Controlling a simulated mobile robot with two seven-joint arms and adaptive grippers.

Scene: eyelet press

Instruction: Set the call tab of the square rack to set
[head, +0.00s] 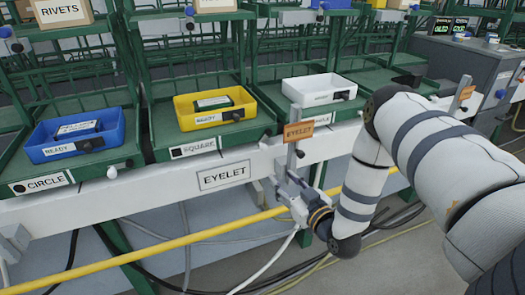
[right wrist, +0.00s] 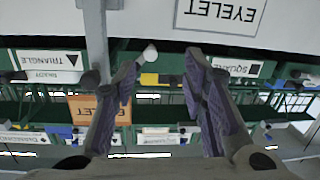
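The square rack holds a yellow bin (head: 214,108) in the head view, with a SQUARE label (head: 193,147) on its front edge. In the right wrist view, which looks upside down, the SQUARE label (right wrist: 236,67) is at the right. A white round knob (right wrist: 150,52) beside it may be the square rack's call tab; its setting cannot be read. My left gripper is out of view.
An orange EYELET sign (head: 298,132) on a grey post stands close to my right gripper. The white beam (head: 150,190) runs across the front. A blue bin (head: 75,135) is left, a white bin (head: 319,89) right. A yellow rail (head: 180,241) runs below.

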